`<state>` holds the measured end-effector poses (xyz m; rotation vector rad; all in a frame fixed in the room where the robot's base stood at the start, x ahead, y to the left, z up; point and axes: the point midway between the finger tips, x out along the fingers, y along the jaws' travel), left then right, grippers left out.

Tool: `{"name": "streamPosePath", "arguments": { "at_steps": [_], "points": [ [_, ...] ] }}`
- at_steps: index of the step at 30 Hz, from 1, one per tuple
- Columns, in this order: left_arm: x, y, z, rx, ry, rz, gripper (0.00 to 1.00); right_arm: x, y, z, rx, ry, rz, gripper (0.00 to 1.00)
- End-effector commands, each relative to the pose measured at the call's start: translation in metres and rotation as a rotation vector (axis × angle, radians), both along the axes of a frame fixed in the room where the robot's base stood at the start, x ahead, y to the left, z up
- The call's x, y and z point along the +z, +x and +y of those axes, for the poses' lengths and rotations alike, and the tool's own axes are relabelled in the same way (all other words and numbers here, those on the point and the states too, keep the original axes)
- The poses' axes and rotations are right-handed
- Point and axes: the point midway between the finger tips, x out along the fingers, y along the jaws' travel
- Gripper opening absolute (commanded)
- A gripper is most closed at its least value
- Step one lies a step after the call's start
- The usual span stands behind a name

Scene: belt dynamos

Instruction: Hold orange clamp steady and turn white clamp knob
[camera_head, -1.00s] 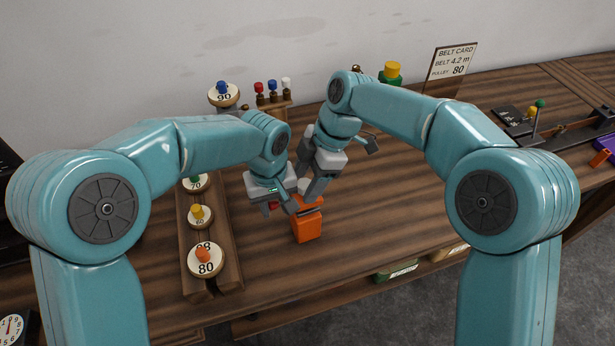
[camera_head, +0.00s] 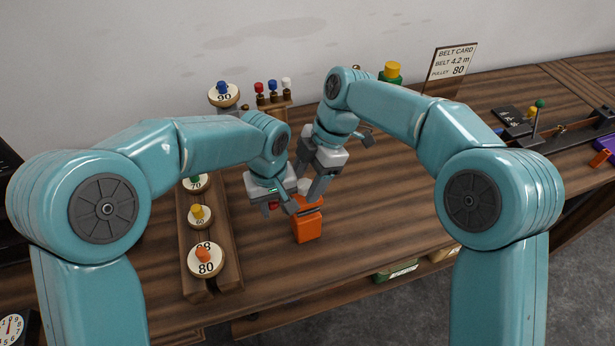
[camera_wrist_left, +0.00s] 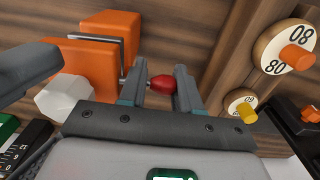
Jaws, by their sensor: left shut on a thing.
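The orange clamp (camera_head: 308,224) stands on the wooden bench and shows large in the left wrist view (camera_wrist_left: 98,62). A white faceted knob (camera_wrist_left: 65,97) is at its side; in the head view only a pale bit shows by the right gripper. My left gripper (camera_head: 282,208) is beside the clamp, shut on a red handle (camera_wrist_left: 162,84) that joins the clamp by a short metal rod. My right gripper (camera_head: 312,190) is just above the clamp, with a grey finger close to the white knob. Whether it touches the knob, and its jaw opening, cannot be told.
A wooden rack (camera_head: 228,255) with numbered pulleys (camera_head: 205,260) stands left of the clamp. Small coloured pegs (camera_head: 272,90) and a belt card (camera_head: 450,66) are at the back. The bench right of the clamp is clear. The front edge is close.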

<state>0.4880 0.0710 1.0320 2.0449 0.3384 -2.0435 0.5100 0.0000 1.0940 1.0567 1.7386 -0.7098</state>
Motion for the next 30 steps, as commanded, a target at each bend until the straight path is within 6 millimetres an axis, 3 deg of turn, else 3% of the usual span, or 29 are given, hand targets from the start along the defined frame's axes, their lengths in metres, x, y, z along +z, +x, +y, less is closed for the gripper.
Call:
{"name": "streamPosePath", "arguments": {
  "at_steps": [8,21,30],
  "points": [
    [-0.001,0.000,0.000,-0.001,0.000,0.000,0.00,0.008,0.003,-0.003,-0.002,0.001,-0.005,0.61],
    [-0.001,0.000,0.000,-0.001,0.000,-0.001,0.00,0.094,0.018,-0.034,-0.002,0.001,-0.005,0.61],
    [-0.001,0.000,0.000,-0.001,0.000,-0.001,0.00,0.111,0.020,-0.041,0.000,0.000,-0.001,0.61]
  ]
}}
